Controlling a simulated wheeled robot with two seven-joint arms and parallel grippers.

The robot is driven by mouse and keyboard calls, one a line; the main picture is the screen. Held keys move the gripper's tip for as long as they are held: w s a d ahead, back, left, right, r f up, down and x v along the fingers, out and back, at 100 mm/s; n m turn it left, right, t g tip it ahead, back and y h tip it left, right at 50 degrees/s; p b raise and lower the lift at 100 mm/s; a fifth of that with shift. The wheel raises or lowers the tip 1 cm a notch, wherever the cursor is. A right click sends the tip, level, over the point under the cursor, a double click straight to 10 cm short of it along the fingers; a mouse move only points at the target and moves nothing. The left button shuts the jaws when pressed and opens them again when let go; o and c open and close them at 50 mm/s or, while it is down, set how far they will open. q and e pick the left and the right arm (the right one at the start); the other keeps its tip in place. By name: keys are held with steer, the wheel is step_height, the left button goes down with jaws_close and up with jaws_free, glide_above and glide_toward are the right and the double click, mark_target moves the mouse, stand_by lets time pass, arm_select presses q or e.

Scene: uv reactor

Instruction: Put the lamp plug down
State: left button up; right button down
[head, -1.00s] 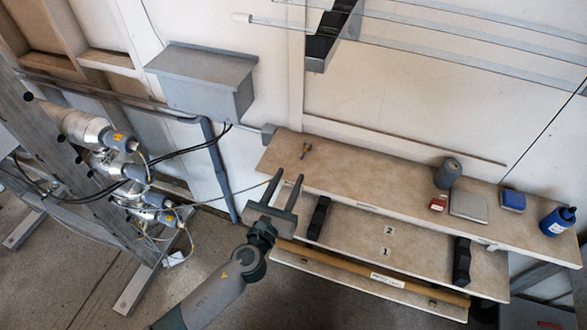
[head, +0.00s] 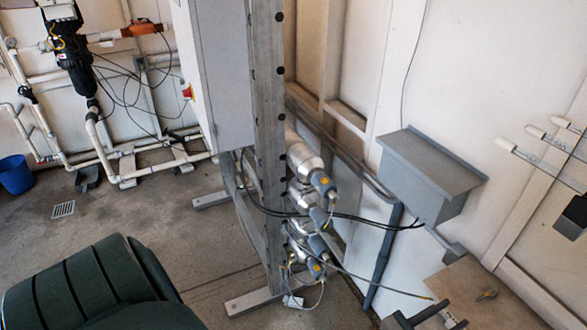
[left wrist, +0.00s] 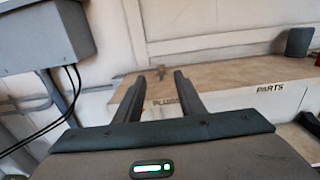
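The lamp plug, as far as I can tell, is a small brownish-yellow piece (head: 487,294) lying on the bench top (head: 512,312). It also shows in the left wrist view (left wrist: 161,73), just beyond the gap between my fingertips. My left gripper (head: 422,311) is at the bottom right of the head view, over the near edge of the bench. In the left wrist view the left gripper (left wrist: 160,77) is open, its two dark fingers apart with nothing between them. A label reading PLUGS, partly covered by a finger, is on the bench edge. My right gripper is in neither view.
The reactor frame (head: 270,150) carries several silver lamp ends (head: 303,160) with cables. One thin cable (head: 385,287) stretches toward the bench, ending in a yellowish tip. A grey box (head: 425,180) is on the wall above. A grey cylinder (left wrist: 299,41) stands farther right on the bench.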

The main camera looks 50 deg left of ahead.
arm_select(q)
steer(key=s+a+f+n+g+y, duration=0.1)
steer(key=a+f+n+g, duration=0.2)
steer(key=f, duration=0.5)
steer(key=s+a+f+n+y, duration=0.1)
steer(key=s+a+f+n, duration=0.2)
steer(key=f, duration=0.5)
steer(key=a+f+n+g+y, duration=0.1)
steer(key=a+f+n+g, duration=0.15)
steer(key=f+n, duration=0.4)
steer(key=s+a+f+n+g+y, duration=0.1)
steer(key=s+a+f+n+g, duration=0.2)
steer(key=s+f, duration=0.45)
steer(key=s+a+f+n+g+y, duration=0.1)
steer(key=s+a+f+n, duration=0.35)
steer(key=f, duration=0.55)
steer(key=s+a+f+n+g, duration=0.1)
steer(key=s+f+n, duration=0.4)
steer(key=s, duration=0.6)
steer(key=s+a+f+n+g, duration=0.2)
steer(key=s+f+n, duration=0.3)
steer(key=s, duration=0.6)
steer(key=s+a+f+n+g, duration=0.2)
steer(key=s+n, duration=0.5)
steer(key=s, duration=0.5)
step_height(320, 180, down, 3)
steer(key=shift+a+r+g+y, duration=0.1)
steer(key=shift+a+g+y, duration=0.15)
steer(key=shift+g, duration=0.5)
steer(key=shift+s, duration=0.15)
